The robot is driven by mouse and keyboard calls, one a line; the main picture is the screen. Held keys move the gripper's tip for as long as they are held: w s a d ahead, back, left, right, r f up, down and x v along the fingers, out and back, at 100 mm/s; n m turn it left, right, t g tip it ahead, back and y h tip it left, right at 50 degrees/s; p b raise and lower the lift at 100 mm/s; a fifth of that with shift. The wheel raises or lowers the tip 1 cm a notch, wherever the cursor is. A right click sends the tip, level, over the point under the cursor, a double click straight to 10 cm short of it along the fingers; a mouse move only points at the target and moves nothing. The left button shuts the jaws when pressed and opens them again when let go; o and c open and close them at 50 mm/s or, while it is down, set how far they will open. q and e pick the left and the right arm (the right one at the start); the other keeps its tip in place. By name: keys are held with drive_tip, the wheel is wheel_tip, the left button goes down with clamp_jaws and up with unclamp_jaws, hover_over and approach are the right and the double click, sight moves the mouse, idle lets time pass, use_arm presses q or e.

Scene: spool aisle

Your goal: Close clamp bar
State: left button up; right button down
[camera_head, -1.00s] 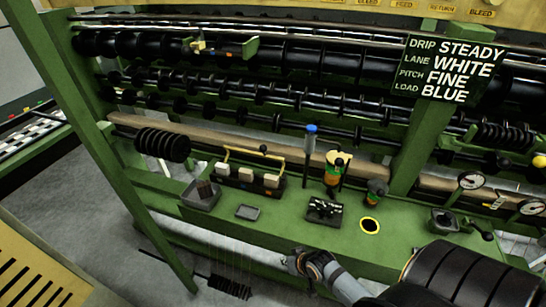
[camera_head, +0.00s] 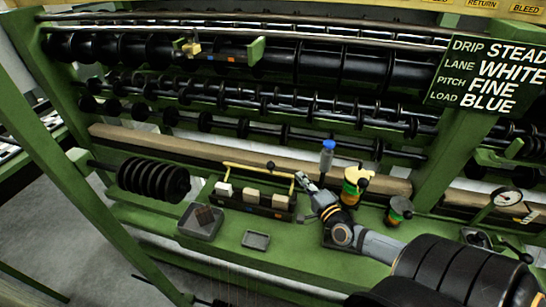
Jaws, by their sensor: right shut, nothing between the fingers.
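The clamp bar (camera_head: 245,170) is a thin yellow bar with a black knob (camera_head: 270,166). It stands raised behind and above the white blocks (camera_head: 251,195) in the dark holder (camera_head: 238,204), apart from the block tops. My right gripper (camera_head: 302,179) is shut and empty. Its fingertips are just right of the clamp bar's right end; I cannot tell whether they touch it. My right forearm hides part of the green bench behind it. My left gripper is not in view.
A blue-capped post (camera_head: 327,155) and a striped yellow-topped spool (camera_head: 354,184) stand close right of my right gripper. A grey tray (camera_head: 200,222) and a small dish (camera_head: 256,240) sit in front of the holder. Black discs (camera_head: 153,180) stick out at left.

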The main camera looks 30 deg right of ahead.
drive_tip(key=w, duration=0.1)
hover_over(280, 175)
drive_tip(key=d, duration=0.1)
drive_tip(key=shift+w+r+b, duration=0.2)
drive_tip(key=shift+r+b, duration=0.1)
drive_tip(key=shift+r, duration=0.1)
drive_tip(key=shift+s+a, duration=0.15)
drive_tip(key=shift+a, duration=0.35)
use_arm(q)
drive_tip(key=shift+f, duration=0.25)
use_arm(e)
drive_tip(key=shift+f, duration=0.15)
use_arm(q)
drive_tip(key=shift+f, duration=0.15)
